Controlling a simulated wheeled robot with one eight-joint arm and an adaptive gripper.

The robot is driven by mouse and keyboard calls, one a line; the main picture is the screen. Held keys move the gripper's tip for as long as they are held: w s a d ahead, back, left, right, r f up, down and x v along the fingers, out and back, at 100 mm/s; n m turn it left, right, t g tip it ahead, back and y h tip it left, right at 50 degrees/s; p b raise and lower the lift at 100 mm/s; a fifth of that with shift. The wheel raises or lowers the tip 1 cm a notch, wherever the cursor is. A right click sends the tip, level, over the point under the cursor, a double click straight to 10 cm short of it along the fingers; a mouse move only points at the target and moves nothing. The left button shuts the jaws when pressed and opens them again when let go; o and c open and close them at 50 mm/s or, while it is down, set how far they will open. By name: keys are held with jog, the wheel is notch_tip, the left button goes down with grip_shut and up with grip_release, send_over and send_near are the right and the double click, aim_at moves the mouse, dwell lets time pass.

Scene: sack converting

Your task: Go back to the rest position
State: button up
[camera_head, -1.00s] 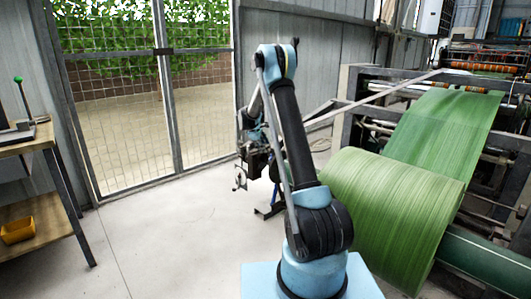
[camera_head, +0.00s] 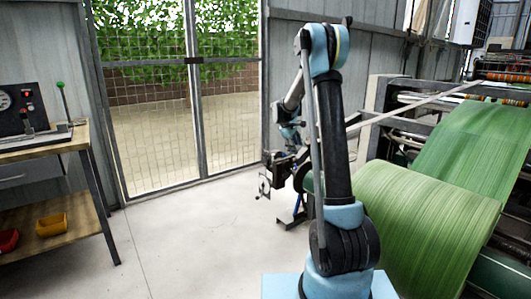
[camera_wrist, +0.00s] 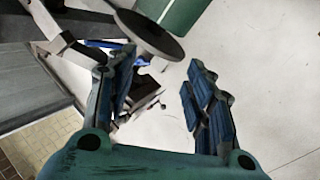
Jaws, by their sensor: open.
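My gripper (camera_wrist: 158,95) is open and empty in the wrist view, its two blue-padded fingers apart over the pale floor. In the head view my gripper (camera_head: 265,184) is small and hangs left of my arm, in front of the mesh gate. My arm is raised and bent at the elbow. Nothing is between the fingers.
A green roll (camera_head: 415,225) and its machine frame (camera_head: 378,95) stand close on the right. A workbench (camera_head: 45,146) with a yellow bin (camera_head: 51,225) and a red bin (camera_head: 8,240) stands left. A mesh gate (camera_head: 155,125) closes the back. The floor (camera_head: 190,245) between is clear.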

jog(key=s+d+r+m+y, duration=0.1)
jog(key=s+r+m, duration=0.15)
jog(key=s, duration=0.75)
jog(key=s+d+r+m+g, duration=0.1)
jog(key=s+d+r, duration=0.15)
jog(key=s, duration=0.75)
jog(key=s+d+r+m+y, duration=0.1)
jog(key=s+r+m, duration=0.15)
jog(key=s, duration=0.75)
jog(key=s+a+f+m+y, duration=0.1)
jog(key=s+f, duration=0.4)
jog(key=s, duration=0.9)
jog(key=s+f+m+y, duration=0.1)
jog(key=s+f+m, duration=0.3)
jog(key=s, duration=0.9)
notch_tip(320, 180, down, 2)
jog(key=shift+s+a+g, duration=0.3)
jog(key=shift+s+a, duration=0.05)
jog(key=shift+a, duration=0.05)
jog(key=shift+w+f, duration=0.2)
jog(key=shift+w, duration=0.25)
